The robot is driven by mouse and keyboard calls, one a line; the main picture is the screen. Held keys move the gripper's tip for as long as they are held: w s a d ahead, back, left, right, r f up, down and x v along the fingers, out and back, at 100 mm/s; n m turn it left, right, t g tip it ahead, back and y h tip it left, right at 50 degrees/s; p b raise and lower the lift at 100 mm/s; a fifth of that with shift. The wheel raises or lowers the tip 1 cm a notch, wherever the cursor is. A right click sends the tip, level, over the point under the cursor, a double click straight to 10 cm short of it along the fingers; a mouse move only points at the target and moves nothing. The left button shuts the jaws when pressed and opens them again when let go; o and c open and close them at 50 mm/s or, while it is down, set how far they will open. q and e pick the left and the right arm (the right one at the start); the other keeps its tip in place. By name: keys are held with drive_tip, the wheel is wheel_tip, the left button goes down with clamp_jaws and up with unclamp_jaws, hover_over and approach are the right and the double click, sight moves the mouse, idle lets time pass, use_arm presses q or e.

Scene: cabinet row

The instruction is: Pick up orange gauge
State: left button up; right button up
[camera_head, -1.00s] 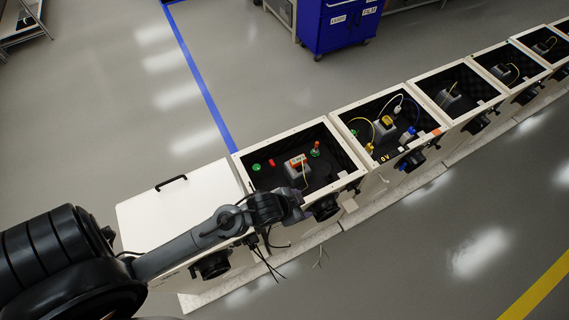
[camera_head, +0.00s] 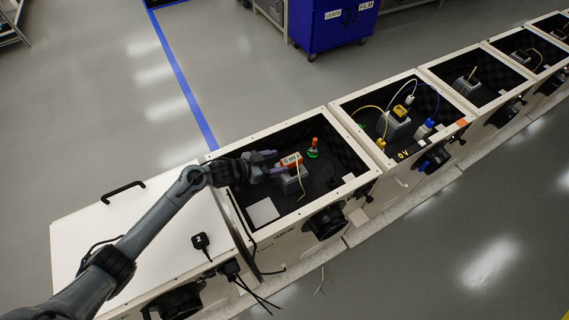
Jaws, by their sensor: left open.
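The orange gauge (camera_head: 291,160), with a white label, sits on a grey block (camera_head: 291,180) inside the open cabinet box in the middle of the view. A pale cable hangs from it. My left gripper (camera_head: 268,163) reaches into this box from the left. Its fingers are open, with their tips just left of the gauge. Whether they touch it cannot be told. My right gripper is not in view.
The box's white rim (camera_head: 225,208) surrounds the gauge. A green-and-orange item (camera_head: 313,149) stands behind it, and a white square (camera_head: 263,211) lies in front. A neighbouring box holds a yellow device (camera_head: 400,111). A closed white lid (camera_head: 130,230) is at left.

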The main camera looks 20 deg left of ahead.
sight(290, 159)
use_arm(q)
drive_tip(key=shift+x, duration=1.15)
drive_tip(key=b+x, duration=0.2)
drive_tip(key=x, duration=0.2)
drive_tip(key=shift+s+a+f, duration=0.1)
drive_tip(key=shift+w+d+f, duration=0.15)
drive_tip(key=shift+w+d, duration=0.2)
drive_tip(key=shift+w, duration=0.05)
drive_tip(key=shift+c, duration=0.3)
drive_tip(key=c, duration=1.1)
